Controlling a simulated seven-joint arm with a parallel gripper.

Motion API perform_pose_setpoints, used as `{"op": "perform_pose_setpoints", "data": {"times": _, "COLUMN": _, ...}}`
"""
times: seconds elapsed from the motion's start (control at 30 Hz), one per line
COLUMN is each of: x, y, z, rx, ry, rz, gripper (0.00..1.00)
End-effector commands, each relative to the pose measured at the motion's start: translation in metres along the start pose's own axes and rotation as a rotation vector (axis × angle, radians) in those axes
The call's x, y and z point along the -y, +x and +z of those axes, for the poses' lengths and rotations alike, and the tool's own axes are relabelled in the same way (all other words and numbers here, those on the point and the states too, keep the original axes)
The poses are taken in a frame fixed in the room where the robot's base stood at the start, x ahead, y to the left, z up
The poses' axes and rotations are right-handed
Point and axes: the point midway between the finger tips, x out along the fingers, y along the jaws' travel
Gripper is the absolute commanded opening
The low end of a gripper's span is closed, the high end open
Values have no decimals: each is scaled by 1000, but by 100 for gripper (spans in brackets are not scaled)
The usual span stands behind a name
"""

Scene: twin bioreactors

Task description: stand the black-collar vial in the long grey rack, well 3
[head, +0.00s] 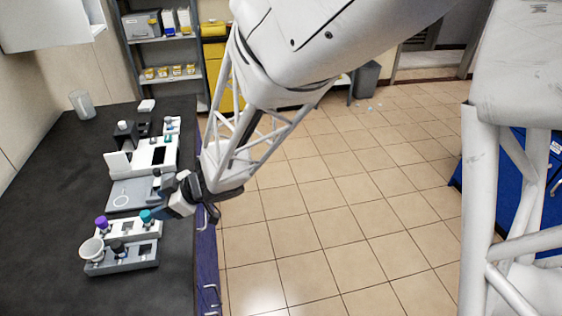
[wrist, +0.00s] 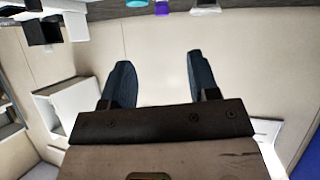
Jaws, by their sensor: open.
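A long grey rack (head: 128,264) lies near the front of the dark bench. A black-topped vial (head: 117,247) stands upright in it, right of a white cup; I cannot read its well number or tell surely that its black part is a collar. My gripper (head: 168,208) is above the bench's right side, beside and behind the teal-capped vial (head: 146,216). In the wrist view my gripper (wrist: 162,82) has its two dark fingers wide apart with nothing between them.
A white rack (head: 150,231) behind the grey one holds the teal-capped vial and a purple-capped vial (head: 101,222). The white cup (head: 91,249) is at the grey rack's left end. A grey plate (head: 124,194) and white apparatus (head: 140,155) stand farther back. The bench's left side is clear.

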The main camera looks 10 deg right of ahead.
Motion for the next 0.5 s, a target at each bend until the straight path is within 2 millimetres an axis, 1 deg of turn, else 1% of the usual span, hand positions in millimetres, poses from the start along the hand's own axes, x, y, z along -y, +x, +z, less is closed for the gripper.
{"op": "perform_pose_setpoints", "data": {"times": 0.03, "x": -13, "y": -14, "z": -4, "rx": 15, "ry": 4, "rz": 71, "gripper": 55}}
{"op": "perform_pose_setpoints", "data": {"times": 0.07, "x": -21, "y": -23, "z": -4, "rx": 28, "ry": 12, "rz": 118, "gripper": 55}}
{"op": "perform_pose_setpoints", "data": {"times": 0.1, "x": -32, "y": -36, "z": -4, "rx": 49, "ry": 22, "rz": 183, "gripper": 55}}
{"op": "perform_pose_setpoints", "data": {"times": 0.17, "x": -47, "y": -59, "z": -2, "rx": 84, "ry": 46, "rz": 282, "gripper": 55}}
{"op": "perform_pose_setpoints", "data": {"times": 0.2, "x": -57, "y": -75, "z": -1, "rx": 111, "ry": 66, "rz": 349, "gripper": 55}}
{"op": "perform_pose_setpoints", "data": {"times": 0.27, "x": -69, "y": -101, "z": 2, "rx": 151, "ry": 100, "rz": 444, "gripper": 55}}
{"op": "perform_pose_setpoints", "data": {"times": 0.3, "x": -75, "y": -118, "z": 5, "rx": 181, "ry": 125, "rz": 504, "gripper": 55}}
{"op": "perform_pose_setpoints", "data": {"times": 0.37, "x": -82, "y": -145, "z": 9, "rx": 225, "ry": 169, "rz": 588, "gripper": 55}}
{"op": "perform_pose_setpoints", "data": {"times": 0.4, "x": -85, "y": -163, "z": 13, "rx": 255, "ry": 201, "rz": 640, "gripper": 55}}
{"op": "perform_pose_setpoints", "data": {"times": 0.47, "x": -86, "y": -190, "z": 19, "rx": 301, "ry": 254, "rz": 711, "gripper": 55}}
{"op": "perform_pose_setpoints", "data": {"times": 0.5, "x": -86, "y": -208, "z": 23, "rx": 333, "ry": 291, "rz": 754, "gripper": 55}}
